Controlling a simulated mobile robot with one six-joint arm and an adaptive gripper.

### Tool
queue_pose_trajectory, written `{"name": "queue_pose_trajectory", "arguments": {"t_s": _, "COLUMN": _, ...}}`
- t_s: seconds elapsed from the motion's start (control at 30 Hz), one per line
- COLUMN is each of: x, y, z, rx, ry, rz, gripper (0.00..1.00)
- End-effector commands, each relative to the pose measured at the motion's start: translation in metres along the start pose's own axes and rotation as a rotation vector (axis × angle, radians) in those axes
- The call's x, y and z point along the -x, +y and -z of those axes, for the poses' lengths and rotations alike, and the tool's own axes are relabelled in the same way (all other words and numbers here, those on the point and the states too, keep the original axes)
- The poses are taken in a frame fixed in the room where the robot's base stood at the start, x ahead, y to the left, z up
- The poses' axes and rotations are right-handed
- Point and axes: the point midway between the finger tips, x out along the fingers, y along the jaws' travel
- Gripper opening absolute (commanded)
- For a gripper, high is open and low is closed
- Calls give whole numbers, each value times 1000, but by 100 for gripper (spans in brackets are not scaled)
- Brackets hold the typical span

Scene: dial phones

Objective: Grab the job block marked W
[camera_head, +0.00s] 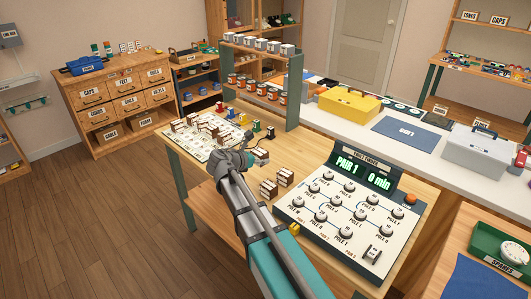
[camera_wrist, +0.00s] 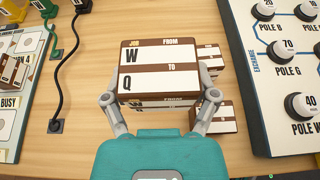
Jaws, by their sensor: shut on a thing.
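The job block marked W (camera_wrist: 158,68) is white and brown, with "JOB FROM W" above "TO Q" on its face. My gripper (camera_wrist: 160,98) is shut on it, one finger at each side, in the wrist view. Another block with a W (camera_wrist: 150,104) shows just below it, mostly hidden by the held block and my gripper. In the head view my gripper (camera_head: 250,150) is over the wooden bench, with a block (camera_head: 261,155) at its tip. I cannot tell whether the held block touches the bench.
More job blocks (camera_wrist: 223,118) sit close on the right. Black and green cords (camera_wrist: 66,75) with plugs lie left. A white board (camera_head: 205,140) with blocks lies at the bench's far left.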

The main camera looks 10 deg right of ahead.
Motion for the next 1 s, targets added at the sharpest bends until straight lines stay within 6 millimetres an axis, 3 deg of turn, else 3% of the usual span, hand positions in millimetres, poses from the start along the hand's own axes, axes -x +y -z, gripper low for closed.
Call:
{"name": "queue_pose_trajectory", "arguments": {"t_s": 0.1, "x": 29, "y": -7, "z": -4, "rx": 0, "ry": -1, "rz": -2, "gripper": 27}}
{"name": "queue_pose_trajectory", "arguments": {"t_s": 0.4, "x": 66, "y": -13, "z": -3, "rx": 0, "ry": 0, "rz": -1, "gripper": 27}}
{"name": "queue_pose_trajectory", "arguments": {"t_s": 1.0, "x": 73, "y": -14, "z": -2, "rx": -1, "ry": 0, "rz": 0, "gripper": 27}}
